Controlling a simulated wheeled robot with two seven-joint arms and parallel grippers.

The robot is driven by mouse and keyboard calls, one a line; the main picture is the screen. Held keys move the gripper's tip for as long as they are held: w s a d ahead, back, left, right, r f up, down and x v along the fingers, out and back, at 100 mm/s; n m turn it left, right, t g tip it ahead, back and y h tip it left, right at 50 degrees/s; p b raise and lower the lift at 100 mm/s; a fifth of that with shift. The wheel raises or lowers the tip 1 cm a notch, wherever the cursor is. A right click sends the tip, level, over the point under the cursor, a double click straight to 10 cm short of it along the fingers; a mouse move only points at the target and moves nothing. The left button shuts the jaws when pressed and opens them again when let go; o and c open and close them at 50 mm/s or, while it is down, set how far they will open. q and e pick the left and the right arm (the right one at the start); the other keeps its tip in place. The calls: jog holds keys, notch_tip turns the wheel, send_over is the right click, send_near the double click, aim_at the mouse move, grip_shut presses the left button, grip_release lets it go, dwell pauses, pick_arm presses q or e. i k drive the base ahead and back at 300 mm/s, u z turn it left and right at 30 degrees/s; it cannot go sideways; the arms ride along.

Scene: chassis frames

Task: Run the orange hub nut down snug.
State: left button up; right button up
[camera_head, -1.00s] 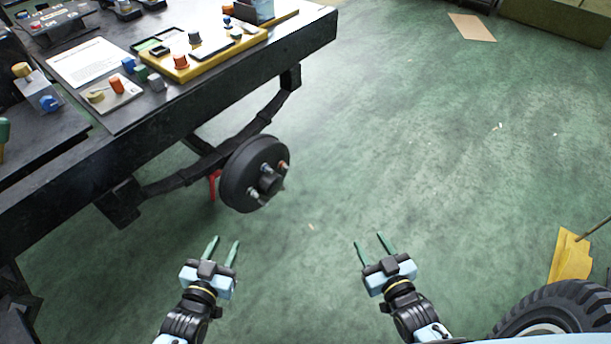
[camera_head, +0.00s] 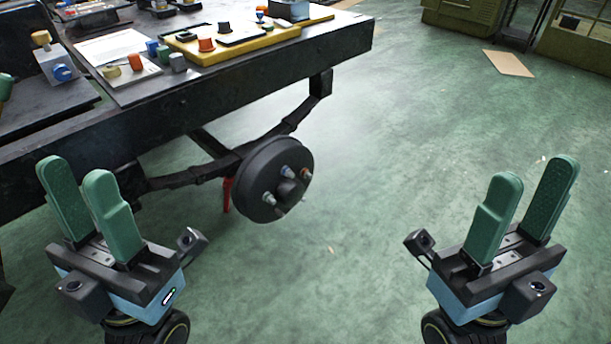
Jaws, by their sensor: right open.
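The dark wheel hub (camera_head: 258,167) hangs on an axle under the bench's right end, its face turned to the lower right. Several studs with nuts stand out around its centre. A small orange nut (camera_head: 306,173) shows at the hub's right side; how far it is seated is too small to tell. My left gripper (camera_head: 78,178) is open and empty at lower left, in front of the bench and left of the hub. My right gripper (camera_head: 531,182) is open and empty at lower right, well to the right of the hub. Neither touches anything.
The black bench (camera_head: 250,78) fills the upper left. It carries a yellow tray (camera_head: 270,42), a white sheet (camera_head: 98,47) and several coloured knobs. A red stand (camera_head: 227,196) is behind the hub. A cardboard piece (camera_head: 508,63) lies on the green floor, which is clear around the hub.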

aim_at(304, 171)
jog(key=z, duration=1.3)
jog(key=i, duration=2.95)
jog(key=u, duration=3.75)
jog(key=i, duration=0.2)
jog(key=z, duration=0.3)
